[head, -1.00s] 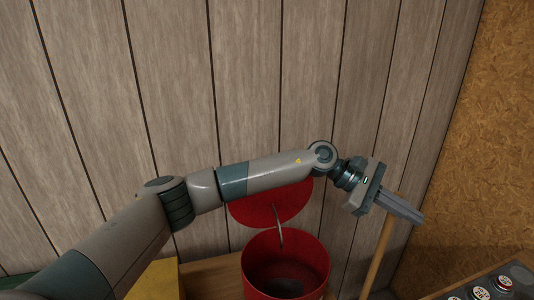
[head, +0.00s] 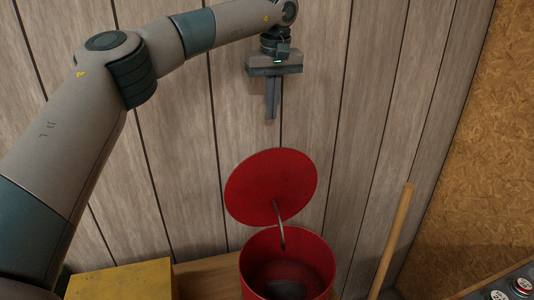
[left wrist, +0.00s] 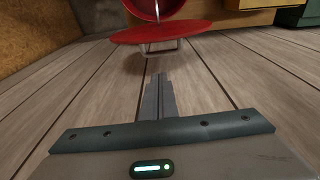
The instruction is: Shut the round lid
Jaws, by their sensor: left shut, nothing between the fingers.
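The round lid (head: 271,187) is red and stands raised, tilted back toward the plank wall, above a red bin (head: 245,272). A thin curved metal arm (head: 279,222) joins the lid to the bin. The bin's mouth is uncovered and something grey lies inside. My left gripper (head: 271,117) is shut and empty, pointing down, above and apart from the lid. In the left wrist view the shut fingers (left wrist: 157,78) point toward the lid (left wrist: 160,32), with the bin (left wrist: 155,8) behind it. My right gripper is not in view.
A plank wall (head: 170,150) rises behind the bin. A yellow box (head: 122,280) is at its left, and a wooden handle (head: 392,240) leans at its right. A dark panel with round knobs (head: 519,286) is at the lower right.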

